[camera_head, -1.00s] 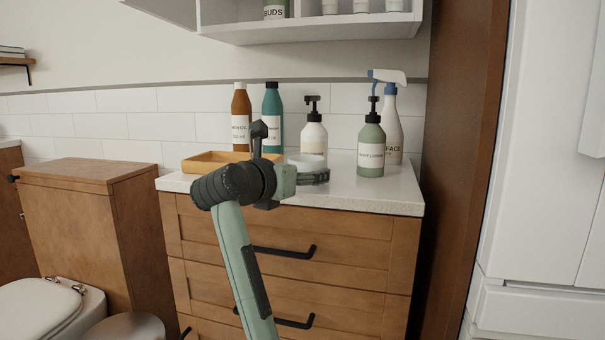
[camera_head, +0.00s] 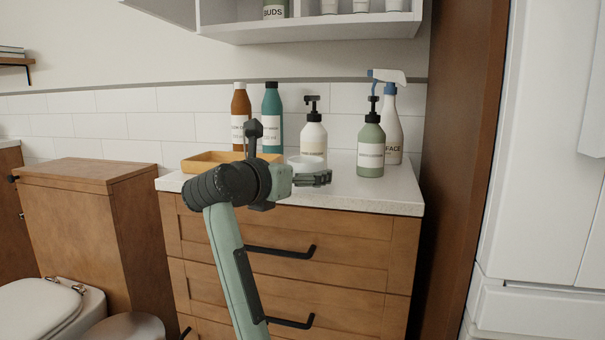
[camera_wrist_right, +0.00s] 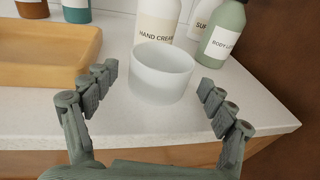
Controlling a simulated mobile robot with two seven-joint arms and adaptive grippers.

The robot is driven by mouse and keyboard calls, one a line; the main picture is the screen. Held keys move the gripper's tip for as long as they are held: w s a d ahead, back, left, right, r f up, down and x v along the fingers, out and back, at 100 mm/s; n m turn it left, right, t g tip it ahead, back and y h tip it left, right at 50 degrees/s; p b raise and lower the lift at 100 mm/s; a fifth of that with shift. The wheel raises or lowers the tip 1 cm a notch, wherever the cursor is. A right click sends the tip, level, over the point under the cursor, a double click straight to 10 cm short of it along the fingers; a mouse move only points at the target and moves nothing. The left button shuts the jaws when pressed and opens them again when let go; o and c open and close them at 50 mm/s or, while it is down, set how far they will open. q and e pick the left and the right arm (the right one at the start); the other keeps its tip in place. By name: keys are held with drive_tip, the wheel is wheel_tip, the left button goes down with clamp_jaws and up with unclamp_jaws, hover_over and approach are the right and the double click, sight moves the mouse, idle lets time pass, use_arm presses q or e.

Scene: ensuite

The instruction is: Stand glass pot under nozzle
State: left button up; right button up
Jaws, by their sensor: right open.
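The glass pot (camera_wrist_right: 163,78), a frosted whitish cup, stands upright on the white counter, just in front of the hand cream pump bottle (camera_head: 314,135). It also shows in the head view (camera_head: 308,160), partly hidden by my right gripper (camera_head: 318,178). In the right wrist view my right gripper (camera_wrist_right: 158,88) is open, with its fingertips spread to either side of the pot and a gap on each side. The hand cream bottle has a black pump nozzle (camera_head: 312,99). A green body lotion bottle (camera_head: 371,146) with a black pump stands to the right. My left gripper is out of view.
A yellow wooden tray (camera_wrist_right: 40,58) lies left of the pot. Brown (camera_head: 240,118) and teal (camera_head: 272,118) bottles stand behind the tray. A spray bottle (camera_head: 391,125) stands behind the lotion. The counter's front right area (camera_head: 390,195) is clear.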

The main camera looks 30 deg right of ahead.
drive_tip(key=v, duration=1.1)
drive_tip(key=shift+d, duration=0.1)
